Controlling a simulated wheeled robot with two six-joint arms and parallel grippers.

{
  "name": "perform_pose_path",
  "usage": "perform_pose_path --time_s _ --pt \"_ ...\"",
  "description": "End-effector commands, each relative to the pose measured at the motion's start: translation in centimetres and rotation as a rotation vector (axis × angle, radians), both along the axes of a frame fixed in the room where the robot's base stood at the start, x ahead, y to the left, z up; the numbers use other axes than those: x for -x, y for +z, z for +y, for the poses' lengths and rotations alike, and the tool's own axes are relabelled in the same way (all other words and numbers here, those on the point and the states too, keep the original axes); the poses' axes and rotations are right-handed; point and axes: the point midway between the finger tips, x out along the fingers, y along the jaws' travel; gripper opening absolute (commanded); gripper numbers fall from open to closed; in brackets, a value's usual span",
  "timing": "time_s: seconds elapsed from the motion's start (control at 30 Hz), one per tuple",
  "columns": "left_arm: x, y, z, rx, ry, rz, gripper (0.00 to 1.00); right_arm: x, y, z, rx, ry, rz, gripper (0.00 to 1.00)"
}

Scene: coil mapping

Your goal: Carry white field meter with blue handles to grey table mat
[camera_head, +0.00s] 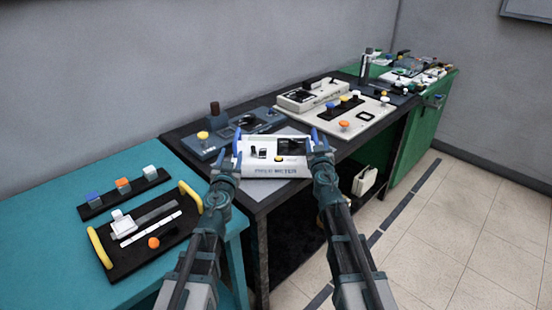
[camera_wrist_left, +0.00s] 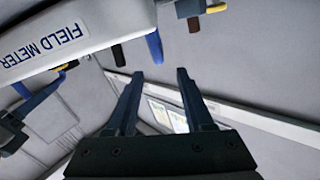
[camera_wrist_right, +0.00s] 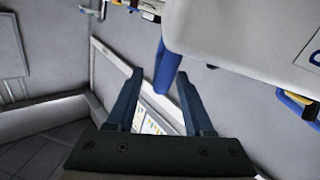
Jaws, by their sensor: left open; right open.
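The white field meter (camera_head: 272,170) with blue handles lies over the grey table mat (camera_head: 248,191) on the dark table. The mat shows past its front and back edges. My left gripper (camera_head: 228,163) is open beside the meter's left end. In the left wrist view the left blue handle (camera_wrist_left: 154,47) is just beyond the fingertips, and the "FIELD METER" lettering shows on the casing (camera_wrist_left: 62,42). My right gripper (camera_head: 319,150) is open at the right end. In the right wrist view the right blue handle (camera_wrist_right: 166,66) stands between the open fingertips, with no clear grip.
A dark blue device (camera_head: 230,135) stands close behind the meter. Cream panels (camera_head: 350,115) with knobs fill the table's right part. A teal table (camera_head: 60,215) at the left carries a black tray with yellow handles (camera_head: 100,247). A green bench (camera_head: 425,125) stands at the far right.

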Motion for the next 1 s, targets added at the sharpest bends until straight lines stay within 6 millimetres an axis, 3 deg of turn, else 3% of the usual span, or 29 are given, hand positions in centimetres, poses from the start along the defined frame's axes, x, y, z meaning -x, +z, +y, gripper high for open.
perform_pose_path --time_s 0.03,0.2,0.4,0.77,0.87,1.0 --pt "0.0 0.0 0.0 0.0 0.0 0.0 0.52 1.6 0.0 0.0 0.0 0.0 0.0 0.52" --pt "0.0 0.0 0.0 0.0 0.0 0.0 0.52 5.2 0.0 0.1 0.0 0.001 0.0 0.52" --pt "0.0 0.0 0.0 0.0 0.0 0.0 0.52 7.9 0.0 0.1 0.0 0.0 0.0 0.52" --pt "0.0 0.1 0.0 0.0 0.0 0.0 0.52 8.1 0.1 0.1 0.0 -0.001 0.0 0.52" --pt "0.0 1.1 0.0 0.0 0.0 0.0 0.52 8.1 1.1 0.1 0.0 -0.001 0.0 0.52" --pt "0.0 3.9 0.0 0.0 0.0 0.0 0.52 8.1 3.9 0.1 0.0 0.0 0.0 0.52"
